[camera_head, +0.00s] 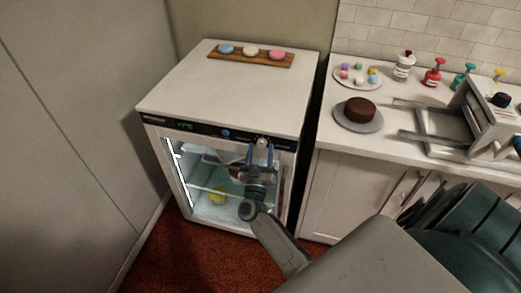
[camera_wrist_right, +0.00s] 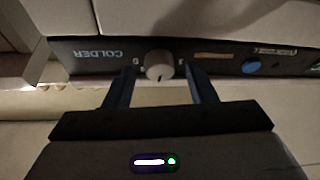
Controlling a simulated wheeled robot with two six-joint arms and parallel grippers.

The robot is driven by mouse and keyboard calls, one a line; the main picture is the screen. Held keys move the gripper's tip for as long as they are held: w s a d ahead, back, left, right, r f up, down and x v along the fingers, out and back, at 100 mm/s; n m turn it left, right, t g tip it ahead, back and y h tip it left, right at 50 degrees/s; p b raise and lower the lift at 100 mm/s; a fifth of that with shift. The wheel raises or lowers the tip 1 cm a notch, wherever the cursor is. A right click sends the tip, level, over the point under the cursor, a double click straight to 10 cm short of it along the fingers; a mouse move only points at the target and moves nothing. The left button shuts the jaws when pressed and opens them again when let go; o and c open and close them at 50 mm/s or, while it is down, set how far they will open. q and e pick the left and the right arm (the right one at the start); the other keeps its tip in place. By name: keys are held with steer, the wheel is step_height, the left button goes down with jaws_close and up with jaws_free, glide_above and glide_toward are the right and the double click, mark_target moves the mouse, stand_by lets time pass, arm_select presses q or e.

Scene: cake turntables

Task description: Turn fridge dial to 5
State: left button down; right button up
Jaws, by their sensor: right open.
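The small white fridge (camera_head: 205,105) stands at the left with a glass door and a dark control strip along its top front. Its dial (camera_wrist_right: 159,65) is a round pale knob on that strip; it also shows in the head view (camera_head: 262,142). My right gripper (camera_head: 261,148) is at the dial, and in the wrist view its open fingers (camera_wrist_right: 160,72) stand on either side of the knob with a gap on each side. The word COLDER is beside the dial, upside down in the wrist view. The dial's number setting is too small to read. My left gripper is not in view.
A wooden board (camera_head: 222,55) with several coloured cakes lies on the fridge top. A blue button (camera_wrist_right: 251,66) is on the same strip. The counter to the right holds a chocolate cake (camera_head: 360,109) on a turntable and several bottles. A wall stands left of the fridge.

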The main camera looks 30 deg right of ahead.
steer(key=c, duration=1)
steer(key=shift+o, duration=0.2)
